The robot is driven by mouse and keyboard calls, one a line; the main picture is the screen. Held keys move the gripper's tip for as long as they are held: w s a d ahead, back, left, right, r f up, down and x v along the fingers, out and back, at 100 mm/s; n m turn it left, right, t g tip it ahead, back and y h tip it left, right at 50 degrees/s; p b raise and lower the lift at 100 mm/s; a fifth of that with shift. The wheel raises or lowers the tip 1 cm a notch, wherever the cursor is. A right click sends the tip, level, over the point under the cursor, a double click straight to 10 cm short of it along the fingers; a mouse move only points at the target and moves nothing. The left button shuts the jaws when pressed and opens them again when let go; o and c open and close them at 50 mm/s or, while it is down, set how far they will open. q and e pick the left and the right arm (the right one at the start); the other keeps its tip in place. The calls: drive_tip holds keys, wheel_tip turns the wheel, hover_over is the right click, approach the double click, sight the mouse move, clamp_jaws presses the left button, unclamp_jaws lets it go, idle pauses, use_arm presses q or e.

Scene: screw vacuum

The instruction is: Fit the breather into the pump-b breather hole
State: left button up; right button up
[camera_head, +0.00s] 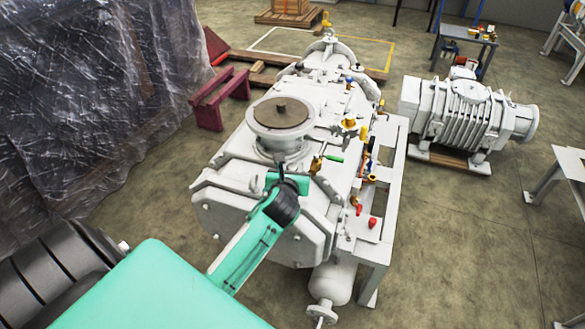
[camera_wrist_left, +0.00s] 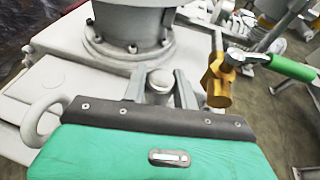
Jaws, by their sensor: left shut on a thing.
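A large white pump (camera_head: 235,200) fills the middle of the head view, with a round flanged port (camera_head: 283,135) on top. My left gripper (camera_head: 281,164) is over the pump top, just in front of that port. In the left wrist view its two grey fingers (camera_wrist_left: 159,88) are closed on a small, pale, round-topped piece (camera_wrist_left: 160,78), which looks like the breather. It appears upright, close to the base of the port. Its lower end is hidden behind my gripper, so I cannot tell whether it touches the pump. I cannot make out the breather hole. My right gripper is out of view.
A brass valve (camera_wrist_left: 218,85) with a green handle (camera_wrist_left: 290,67) stands close to the right of my left fingers. A frame (camera_head: 385,200) with red and yellow fittings runs along the pump's right side. Another white machine (camera_head: 465,110) stands farther right.

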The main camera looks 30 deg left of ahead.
use_arm(q)
drive_tip(key=o, duration=1)
drive_tip(key=shift+f, duration=0.1)
drive_tip(key=shift+o, duration=0.2)
drive_tip(key=v, duration=1.2)
drive_tip(key=shift+b, duration=0.35)
